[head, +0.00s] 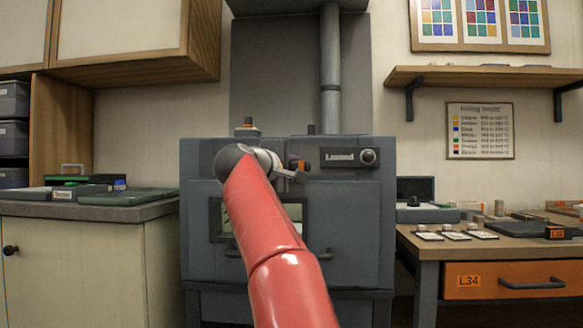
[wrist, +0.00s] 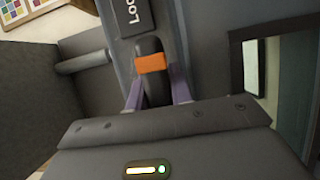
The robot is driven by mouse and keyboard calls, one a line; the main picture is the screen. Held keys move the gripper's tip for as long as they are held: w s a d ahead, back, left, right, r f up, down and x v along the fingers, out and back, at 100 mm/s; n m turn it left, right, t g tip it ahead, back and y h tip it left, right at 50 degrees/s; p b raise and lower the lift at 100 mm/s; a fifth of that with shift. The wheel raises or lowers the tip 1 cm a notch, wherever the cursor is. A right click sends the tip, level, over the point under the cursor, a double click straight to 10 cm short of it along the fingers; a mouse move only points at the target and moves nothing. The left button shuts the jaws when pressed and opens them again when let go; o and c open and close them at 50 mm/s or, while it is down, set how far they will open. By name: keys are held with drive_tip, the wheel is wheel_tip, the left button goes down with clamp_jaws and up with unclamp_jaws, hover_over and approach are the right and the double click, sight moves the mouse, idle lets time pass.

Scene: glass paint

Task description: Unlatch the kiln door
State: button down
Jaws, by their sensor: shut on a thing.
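The grey kiln (head: 350,225) stands against the wall in the middle of the head view. Its door looks closed, with a window (head: 215,222) partly behind my arm and a bar handle (head: 318,254) low on the right. The latch is a dark lever with an orange band (wrist: 151,64) in the wrist view; its orange part (head: 301,166) shows in the head view at the upper front of the kiln. My gripper (wrist: 157,90) is shut on the latch lever, one finger on each side. The lever's lower end is hidden by the gripper body.
A dark label plate (head: 340,157) with a round knob sits right of the latch. A counter (head: 100,207) stands left, with a green tray (head: 128,196) on it. A workbench (head: 480,250) with an orange drawer stands right. A flue pipe (head: 330,70) rises above.

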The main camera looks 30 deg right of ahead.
drive_tip(key=shift+f, duration=0.15)
drive_tip(key=c, duration=1.2)
unclamp_jaws()
drive_tip(key=shift+c, duration=0.2)
drive_tip(key=b+v, duration=0.2)
drive_tip(key=v, duration=0.5)
drive_tip(key=shift+s+a, duration=0.25)
drive_tip(key=shift+a, duration=0.05)
